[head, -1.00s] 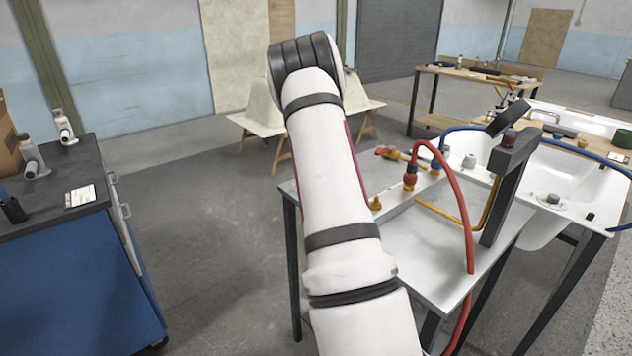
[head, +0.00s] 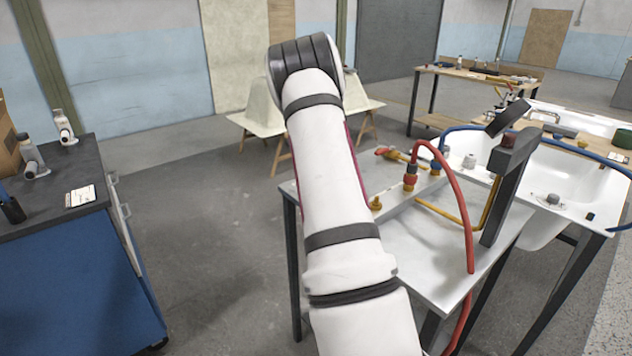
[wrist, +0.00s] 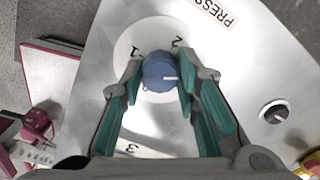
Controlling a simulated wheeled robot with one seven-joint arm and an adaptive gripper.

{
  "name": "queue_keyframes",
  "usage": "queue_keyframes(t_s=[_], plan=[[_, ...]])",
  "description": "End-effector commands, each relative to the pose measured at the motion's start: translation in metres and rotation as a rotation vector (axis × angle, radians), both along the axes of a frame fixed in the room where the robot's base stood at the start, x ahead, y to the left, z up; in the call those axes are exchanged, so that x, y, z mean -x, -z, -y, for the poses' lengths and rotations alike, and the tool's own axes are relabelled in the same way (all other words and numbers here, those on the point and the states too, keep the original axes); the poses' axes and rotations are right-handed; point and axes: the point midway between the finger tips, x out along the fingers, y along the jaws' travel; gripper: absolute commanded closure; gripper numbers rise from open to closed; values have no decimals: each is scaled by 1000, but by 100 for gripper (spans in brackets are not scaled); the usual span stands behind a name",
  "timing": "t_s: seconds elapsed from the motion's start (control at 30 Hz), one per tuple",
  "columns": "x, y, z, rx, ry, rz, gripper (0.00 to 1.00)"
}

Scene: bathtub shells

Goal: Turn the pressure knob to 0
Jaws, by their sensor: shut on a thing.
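In the wrist view, the blue pressure knob (wrist: 159,70) sits on a white round dial (wrist: 127,48) on a pale panel. The dial bears the figures 1 and 2 above the knob, and a 3 shows lower down between the fingers. A white mark on the knob points to the right in the picture. I see no 0. My gripper (wrist: 160,82), with teal finger pads, is shut on the knob, one finger on each side. In the head view my own arm covers the gripper, and I cannot make out the knob.
A second, dark knob (wrist: 274,112) sits on the panel's right, below a cut-off "PRESS" label (wrist: 213,12). In the head view a red hose (head: 462,195) arches over the white table (head: 430,256), beside a dark post (head: 508,188) and a white tub (head: 570,180).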

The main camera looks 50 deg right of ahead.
Motion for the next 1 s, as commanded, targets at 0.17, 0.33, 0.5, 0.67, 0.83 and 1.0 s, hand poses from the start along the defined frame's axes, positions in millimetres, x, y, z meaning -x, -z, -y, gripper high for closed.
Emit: queue_keyframes(t_s=[0.17,0.33,0.5,0.67,0.83,1.0], plan=[[0,0,0,0,-106,1,99],[0,0,0,0,-253,1,99],[0,0,0,0,-416,0,99],[0,0,0,0,-568,0,99],[0,0,0,0,-729,1,99],[0,0,0,0,-890,0,99]])
